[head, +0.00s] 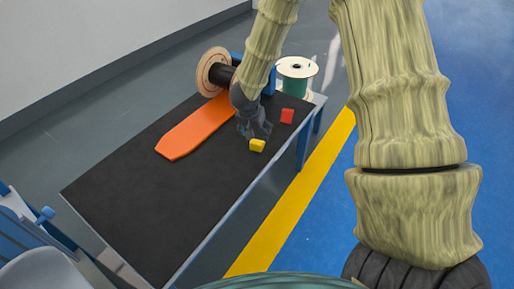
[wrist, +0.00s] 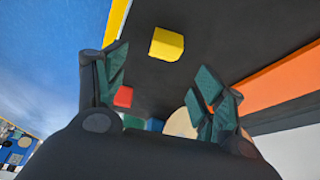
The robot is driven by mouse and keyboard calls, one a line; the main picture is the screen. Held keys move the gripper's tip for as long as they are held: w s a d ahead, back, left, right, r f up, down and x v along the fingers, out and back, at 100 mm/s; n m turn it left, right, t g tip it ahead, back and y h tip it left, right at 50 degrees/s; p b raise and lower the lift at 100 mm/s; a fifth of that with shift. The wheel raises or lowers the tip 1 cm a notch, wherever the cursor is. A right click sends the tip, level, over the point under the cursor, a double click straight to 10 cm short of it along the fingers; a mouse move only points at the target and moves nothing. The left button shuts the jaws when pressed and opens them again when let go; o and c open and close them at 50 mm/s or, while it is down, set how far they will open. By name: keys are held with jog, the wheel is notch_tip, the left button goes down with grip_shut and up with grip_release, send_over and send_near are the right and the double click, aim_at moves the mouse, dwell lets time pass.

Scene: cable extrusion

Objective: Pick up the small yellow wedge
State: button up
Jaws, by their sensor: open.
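The small yellow wedge (head: 257,146) lies on the black table top near its right edge. My gripper (head: 256,130) is just behind and above it in the head view, apart from it as far as I can tell. In the wrist view the yellow wedge (wrist: 167,44) shows beyond the fingertips, near the middle of the gap. My gripper (wrist: 160,82) is open there, with a green-padded finger on each side and nothing between them.
A red block (head: 287,116) lies behind the wedge, near the table's right edge. An orange board (head: 194,126) lies to the left. A cable spool (head: 215,72) and a green-and-white reel (head: 296,75) stand at the back. The black table top (head: 135,205) is clear in front.

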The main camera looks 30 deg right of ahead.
aim_at(259, 142)
jog(key=b+x, duration=0.1)
jog(key=x, duration=0.3)
jog(key=shift+s, duration=0.1)
jog(key=shift+w+b+x, duration=0.2)
jog(key=shift+b+x, duration=0.45)
jog(key=shift+x, duration=0.9)
jog(key=shift+w+b+x, duration=0.25)
jog(key=shift+b+x, duration=0.4)
jog(key=shift+x, duration=0.85)
jog(key=shift+a+r, duration=0.1)
jog(key=shift+a, duration=0.05)
jog(key=shift+c, duration=0.2)
jog(key=c, duration=1.1)
jog(key=shift+r, duration=0.1)
